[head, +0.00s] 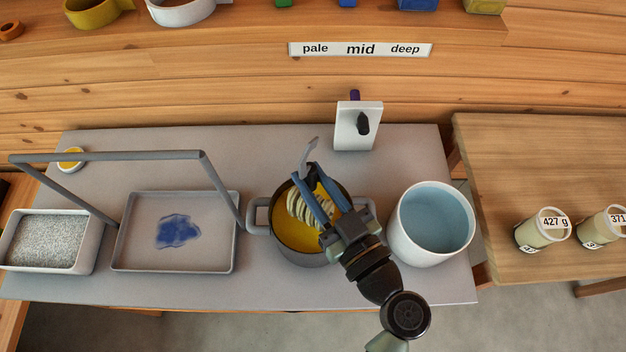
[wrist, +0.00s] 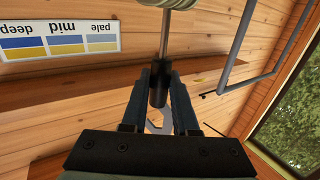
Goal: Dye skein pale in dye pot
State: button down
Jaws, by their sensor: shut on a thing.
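The dye pot (head: 335,258) is a dark grey two-handled pot of yellow dye on the grey table. A cream, coiled skein (head: 304,208) shows over the yellow liquid, between and below my fingers; how deep it sits is partly hidden. My gripper (head: 312,188) reaches over the pot from the lower right. It is shut on the dark handle of a metal rod (wrist: 158,85), with a grey hook end (head: 309,150) sticking out beyond the fingers. In the wrist view part of the skein (wrist: 195,3) shows at the rod's far end.
A white pot of pale blue liquid (head: 435,218) stands close right. A tray with a blue puddle (head: 135,254) lies left under a grey rail (head: 110,156), beside a bin of grey granules (head: 48,242). A white stand with a black knob (head: 358,124) is behind. A pale-mid-deep chart (wrist: 58,42) hangs on the wall.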

aim_at(313, 152)
jog(key=shift+r+p, duration=1.1)
jog(key=shift+r, duration=1.25)
dwell(0.3)
jog(key=shift+r+p, duration=0.5)
jog(key=shift+r, duration=1)
